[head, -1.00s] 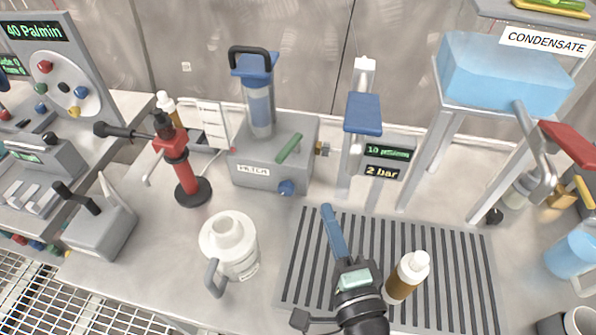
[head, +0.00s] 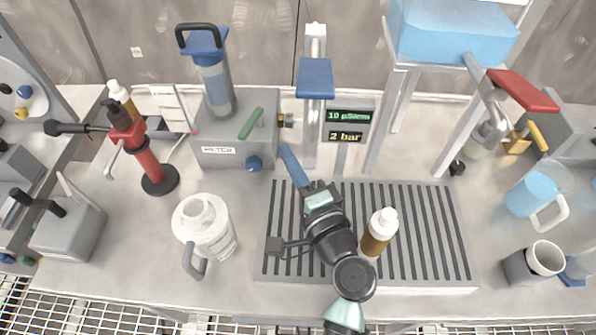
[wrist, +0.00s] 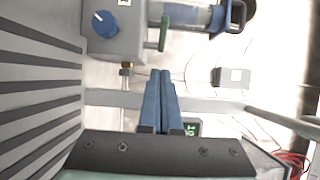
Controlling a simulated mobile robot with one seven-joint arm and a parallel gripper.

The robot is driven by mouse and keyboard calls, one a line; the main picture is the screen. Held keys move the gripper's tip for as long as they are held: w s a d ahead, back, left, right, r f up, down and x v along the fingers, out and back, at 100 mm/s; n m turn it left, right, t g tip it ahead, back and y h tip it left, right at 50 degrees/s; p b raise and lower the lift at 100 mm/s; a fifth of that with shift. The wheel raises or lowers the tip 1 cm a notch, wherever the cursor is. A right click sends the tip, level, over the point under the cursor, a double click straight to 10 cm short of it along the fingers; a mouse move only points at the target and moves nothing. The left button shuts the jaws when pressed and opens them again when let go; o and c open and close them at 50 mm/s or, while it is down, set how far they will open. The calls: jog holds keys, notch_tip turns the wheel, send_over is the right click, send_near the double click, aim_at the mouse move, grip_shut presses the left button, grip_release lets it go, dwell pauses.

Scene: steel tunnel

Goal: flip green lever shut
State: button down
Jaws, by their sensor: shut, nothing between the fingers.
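The green lever (head: 251,123) is a short bar on top of the grey box (head: 226,151) with the blue knob and the blue-topped cylinder. It slants up to the right in the head view. In the wrist view the green lever (wrist: 164,33) is near the top, beyond my fingertips. My gripper (head: 284,148) has long blue fingers pressed together, with nothing between them. In the wrist view my gripper (wrist: 160,73) points toward the box's brass fitting side.
A post with a blue paddle (head: 315,78) and a display (head: 347,125) stand right of the box. A brown bottle (head: 379,232) stands on the slotted drain mat (head: 430,230) beside my arm. A white jug (head: 205,228) stands in front of the box.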

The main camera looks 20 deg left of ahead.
aim_at(241, 140)
jog(key=a, duration=0.1)
jog(key=w+a, duration=0.1)
jog(key=a, duration=0.1)
jog(key=w+a, duration=0.1)
jog(key=a, duration=0.1)
jog(key=shift+w+a+p, duration=0.1)
jog(key=shift+w+p, duration=0.05)
jog(key=shift+p, duration=0.25)
jog(key=shift+a, duration=0.5)
jog(key=shift+a, duration=0.4)
jog(key=shift+s+a+b, duration=0.25)
jog(key=shift+a+b, duration=0.05)
jog(key=shift+a, duration=0.45)
jog(key=shift+s+a+b, duration=0.2)
jog(key=shift+a+b, duration=0.05)
jog(key=shift+a, duration=0.45)
